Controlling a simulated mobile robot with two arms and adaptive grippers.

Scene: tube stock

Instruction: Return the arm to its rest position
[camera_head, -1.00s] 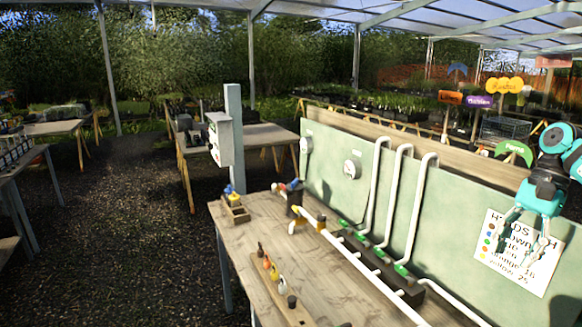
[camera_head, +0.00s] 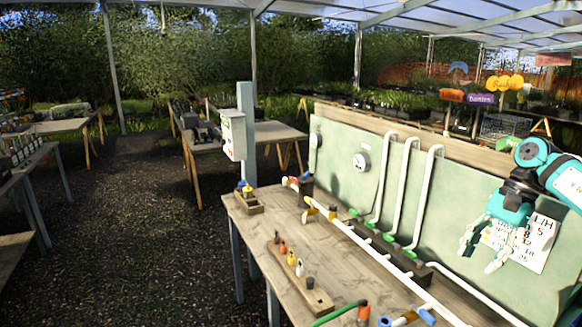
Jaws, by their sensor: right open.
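My right gripper (camera_head: 479,259) is at the right side of the view, on the end of my teal and black arm. Its fingers are spread and empty. It hangs above the bench, in front of the green panel (camera_head: 440,190), and hides part of the white sign (camera_head: 542,245). I cannot tell whether it touches the panel. My left gripper is not in view.
The wooden bench (camera_head: 262,212) holds a long white pipe (camera_head: 375,254), a block with several coloured fittings (camera_head: 318,300) and a small wooden box (camera_head: 248,207). White tubes (camera_head: 402,190) rise along the panel. A grey post (camera_head: 245,130) stands behind. Open gravel floor (camera_head: 140,240) lies left.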

